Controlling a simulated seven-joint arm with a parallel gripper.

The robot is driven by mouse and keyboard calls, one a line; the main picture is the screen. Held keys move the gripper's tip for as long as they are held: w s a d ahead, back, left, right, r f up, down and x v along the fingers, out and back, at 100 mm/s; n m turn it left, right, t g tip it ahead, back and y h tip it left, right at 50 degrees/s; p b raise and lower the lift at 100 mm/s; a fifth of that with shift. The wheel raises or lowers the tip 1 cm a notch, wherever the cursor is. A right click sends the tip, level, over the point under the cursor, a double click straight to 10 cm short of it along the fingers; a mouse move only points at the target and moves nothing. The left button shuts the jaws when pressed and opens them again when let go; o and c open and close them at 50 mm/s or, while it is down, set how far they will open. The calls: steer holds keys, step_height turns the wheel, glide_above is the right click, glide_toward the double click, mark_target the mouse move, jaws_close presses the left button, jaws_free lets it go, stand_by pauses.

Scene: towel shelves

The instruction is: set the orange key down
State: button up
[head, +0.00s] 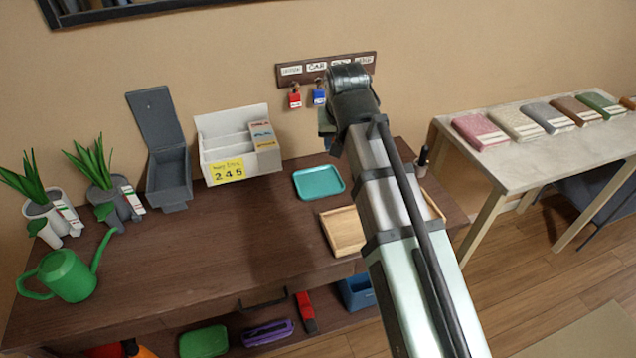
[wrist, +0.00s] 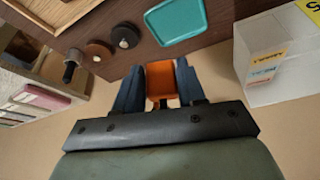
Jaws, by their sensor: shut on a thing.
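My gripper (wrist: 160,72) is shut on the orange key (wrist: 160,84), whose orange body shows between the two blue-grey fingers in the wrist view. In the head view my arm hides the key and most of the gripper, which is up near the wall by the key rack (head: 284,76). A red key (head: 295,100) and a blue key (head: 319,97) hang from the labelled rack. A teal tray (head: 319,182) lies empty on the dark desk below; it also shows in the wrist view (wrist: 175,30), apart from the key.
A white sorter (head: 215,150) and a grey open bin (head: 168,170) stand left of the tray. A wooden tray (head: 343,232) is partly behind my arm. Plants and a green watering can (head: 66,275) are at the left. A side table (head: 490,170) with folded towels stands right.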

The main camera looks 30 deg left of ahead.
steer(key=w+d+m+h, duration=0.15)
steer(key=w+d, duration=0.25)
steer(key=d, duration=0.9)
steer(key=w+d+m, duration=0.3)
steer(key=w+d, duration=0.1)
steer(key=d, duration=1)
steer(key=w+d+m+h, duration=0.1)
steer(key=w+d+m, duration=0.25)
steer(key=d, duration=0.95)
steer(key=n+y, duration=0.4)
steer(key=n, duration=0.7)
glide_above(318, 182)
steer(key=s+d, duration=0.1)
step_height(318, 182, down, 10)
steer(key=shift+g, duration=0.3)
steer(key=shift+f, duration=4.8)
steer(key=shift+f, duration=0.15)
steer(key=o, duration=1)
